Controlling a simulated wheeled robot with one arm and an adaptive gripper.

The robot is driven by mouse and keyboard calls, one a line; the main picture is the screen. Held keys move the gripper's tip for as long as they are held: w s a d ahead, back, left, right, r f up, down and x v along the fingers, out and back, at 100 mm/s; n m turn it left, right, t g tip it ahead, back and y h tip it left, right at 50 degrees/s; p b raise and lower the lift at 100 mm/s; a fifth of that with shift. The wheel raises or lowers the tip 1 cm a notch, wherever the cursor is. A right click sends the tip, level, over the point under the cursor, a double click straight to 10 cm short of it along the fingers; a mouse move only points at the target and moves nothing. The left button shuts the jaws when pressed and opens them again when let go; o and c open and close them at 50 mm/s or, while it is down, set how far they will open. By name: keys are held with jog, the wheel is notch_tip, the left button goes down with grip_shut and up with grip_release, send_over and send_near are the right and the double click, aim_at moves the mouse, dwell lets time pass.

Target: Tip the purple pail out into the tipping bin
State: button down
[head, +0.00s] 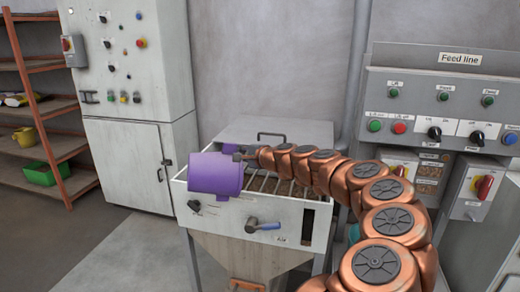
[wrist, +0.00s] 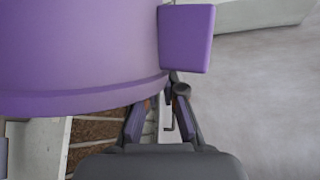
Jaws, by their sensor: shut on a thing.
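The purple pail (head: 215,174) lies tilted on its side over the left part of the tipping bin (head: 262,215) in the head view. My gripper (head: 243,153) is at the pail's right side and shut on it. In the wrist view the pail (wrist: 80,50) fills the upper left, with a purple block-like part (wrist: 186,38) at its right. My gripper's fingers (wrist: 163,110) reach up to the pail's lower edge there. The pail's inside is hidden in both views. The bin has a grate across its open top, and brown material shows below bars in the wrist view.
The bin's raised lid (head: 275,130) stands behind the grate. A Feed line panel (head: 445,100) is at the right and a grey cabinet (head: 130,150) at the left. Floor at front left is clear.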

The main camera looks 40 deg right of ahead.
jog(key=w+a+f, duration=0.1)
jog(key=w+a, duration=0.2)
jog(key=a, duration=0.7)
jog(key=w+a+f, duration=0.1)
jog(key=w+a, duration=0.3)
jog(key=a, duration=0.7)
jog(key=w+a+f, duration=0.1)
jog(key=w+a, duration=0.3)
jog(key=a, duration=0.7)
jog(key=shift+a+m+h, duration=0.15)
jog(key=shift+m+h, duration=0.15)
jog(key=shift+h, duration=0.1)
